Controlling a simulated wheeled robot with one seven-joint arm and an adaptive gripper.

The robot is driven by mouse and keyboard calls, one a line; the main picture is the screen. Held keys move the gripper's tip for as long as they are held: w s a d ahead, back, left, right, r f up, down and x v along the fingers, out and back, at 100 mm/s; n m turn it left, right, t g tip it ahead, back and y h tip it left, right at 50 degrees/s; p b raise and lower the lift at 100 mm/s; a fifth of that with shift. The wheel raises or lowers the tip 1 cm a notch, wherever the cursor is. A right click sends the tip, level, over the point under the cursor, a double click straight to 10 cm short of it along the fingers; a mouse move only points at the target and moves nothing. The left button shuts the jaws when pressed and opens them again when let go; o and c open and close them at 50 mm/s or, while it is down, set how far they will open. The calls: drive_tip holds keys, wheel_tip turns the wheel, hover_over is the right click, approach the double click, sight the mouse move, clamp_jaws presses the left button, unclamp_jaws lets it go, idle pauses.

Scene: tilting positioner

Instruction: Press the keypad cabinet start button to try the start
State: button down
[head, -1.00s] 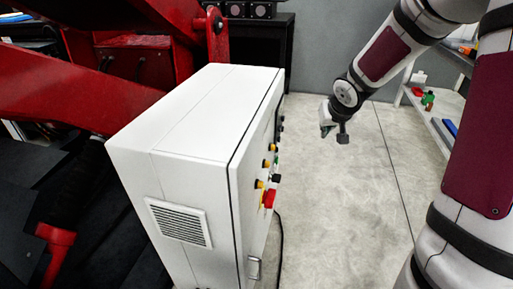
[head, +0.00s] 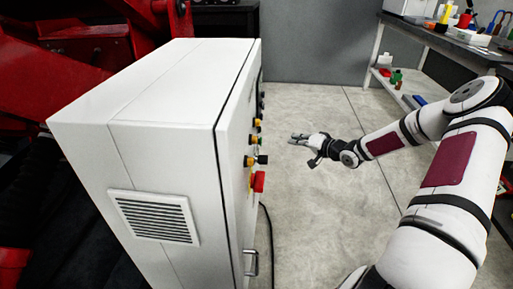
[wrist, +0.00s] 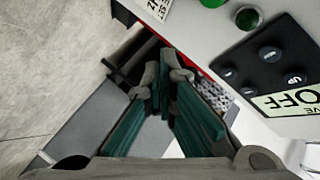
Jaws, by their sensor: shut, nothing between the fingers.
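The white cabinet (head: 150,85) stands left of centre in the head view, its control face turned right and seen at a steep angle. My gripper (head: 292,139) is to the right of that face, pointing left towards it with a gap between. In the wrist view my gripper (wrist: 161,78) is shut and empty, its two fingers close together. No start label is readable.
A red knob (head: 259,181) and yellow-and-black switches (head: 256,160) stick out from the cabinet face. A door handle (head: 251,263) and a black cable are lower down. A workbench (head: 440,38) stands at the back right. The floor between is clear.

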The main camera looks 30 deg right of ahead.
sight(261, 141)
drive_tip(key=shift+d+f+m+t, duration=0.3)
drive_tip(key=shift+d+f+t, duration=0.05)
drive_tip(key=shift+f+t, duration=0.2)
drive_tip(key=w+a+b, duration=0.3)
drive_tip(key=w+a, duration=0.2)
drive_tip(key=a, duration=0.2)
drive_tip(key=shift+a, duration=0.2)
idle(1.6)
drive_tip(key=shift+w+a, duration=0.15)
drive_tip(key=shift+a, duration=0.2)
